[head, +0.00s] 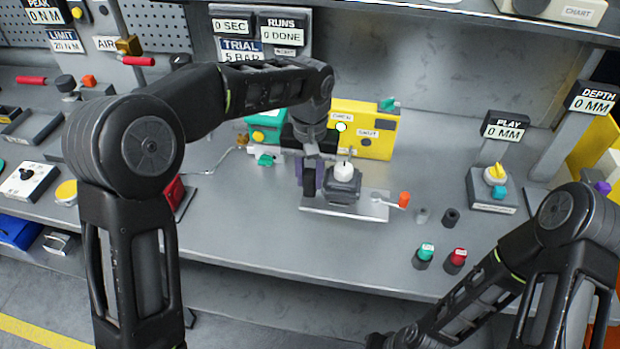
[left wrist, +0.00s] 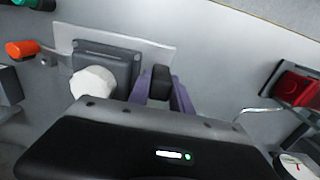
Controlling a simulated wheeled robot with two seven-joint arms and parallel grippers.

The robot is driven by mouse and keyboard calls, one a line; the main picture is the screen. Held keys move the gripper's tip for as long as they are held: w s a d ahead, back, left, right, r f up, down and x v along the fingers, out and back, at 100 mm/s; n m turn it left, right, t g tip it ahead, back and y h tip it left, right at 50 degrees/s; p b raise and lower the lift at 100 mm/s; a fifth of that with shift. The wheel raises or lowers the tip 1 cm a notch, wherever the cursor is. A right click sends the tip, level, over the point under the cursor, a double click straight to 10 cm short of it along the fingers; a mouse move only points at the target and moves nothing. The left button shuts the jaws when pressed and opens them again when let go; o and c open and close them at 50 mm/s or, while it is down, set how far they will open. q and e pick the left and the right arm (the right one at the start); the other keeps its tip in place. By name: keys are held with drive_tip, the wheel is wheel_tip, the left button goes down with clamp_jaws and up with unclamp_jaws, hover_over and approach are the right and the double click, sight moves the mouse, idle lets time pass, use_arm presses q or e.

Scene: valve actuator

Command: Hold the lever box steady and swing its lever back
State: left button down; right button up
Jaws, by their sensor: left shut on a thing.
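The lever box (head: 343,187) is a dark grey block on a light metal plate (head: 370,211), with a white faceted knob (head: 344,170) on top. Its thin lever ends in an orange handle (head: 404,199), sticking out to the right of the box. In the left wrist view the box (left wrist: 122,66), the white knob (left wrist: 93,84) and the orange handle (left wrist: 22,48) show again. My left gripper (head: 310,178) is at the box's left side, its purple fingers shut on a black block (left wrist: 161,80) beside the box. The right gripper is out of view; only my right arm shows.
A yellow box (head: 372,133) and a teal unit (head: 266,122) stand behind. A gauge stand marked PLAY (head: 492,190) is farther right.

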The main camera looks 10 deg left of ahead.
sight(310, 197)
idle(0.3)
use_arm(q)
wheel_tip(310, 197, down, 7)
idle(0.4)
drive_tip(key=shift+f, duration=0.1)
drive_tip(key=shift+f, duration=1)
drive_tip(key=shift+f, duration=0.4)
idle(0.3)
drive_tip(key=shift+f, duration=0.2)
idle(0.6)
drive_tip(key=shift+s, duration=0.1)
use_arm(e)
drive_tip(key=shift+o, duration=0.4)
use_arm(q)
drive_tip(key=shift+f, duration=0.1)
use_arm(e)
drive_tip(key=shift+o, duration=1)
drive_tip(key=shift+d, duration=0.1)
